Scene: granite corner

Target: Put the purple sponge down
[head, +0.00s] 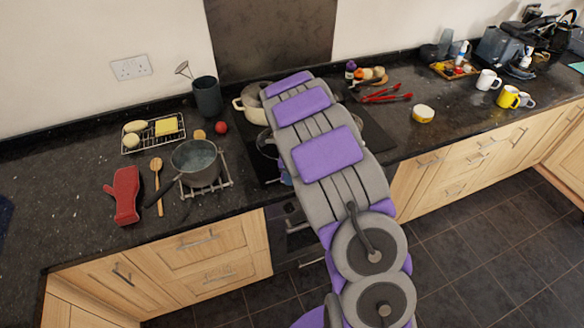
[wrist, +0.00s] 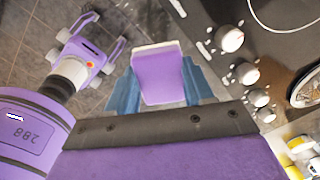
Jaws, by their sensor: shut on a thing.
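In the wrist view the purple sponge (wrist: 160,77), with a pale edge at its far end, sits between the two blue fingers of my gripper (wrist: 158,88). The fingers are shut on its sides. Below it are the dark floor tiles and the front of the cooker, so it is held in the air.
A pot (head: 196,161) stands on a trivet at the left, near a red oven glove (head: 126,195). Red tongs (head: 385,95), a yellow-and-white round item (head: 423,114) and mugs (head: 487,80) are at the right. Bare worktop lies between them. Cooker knobs (wrist: 230,38) are close by.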

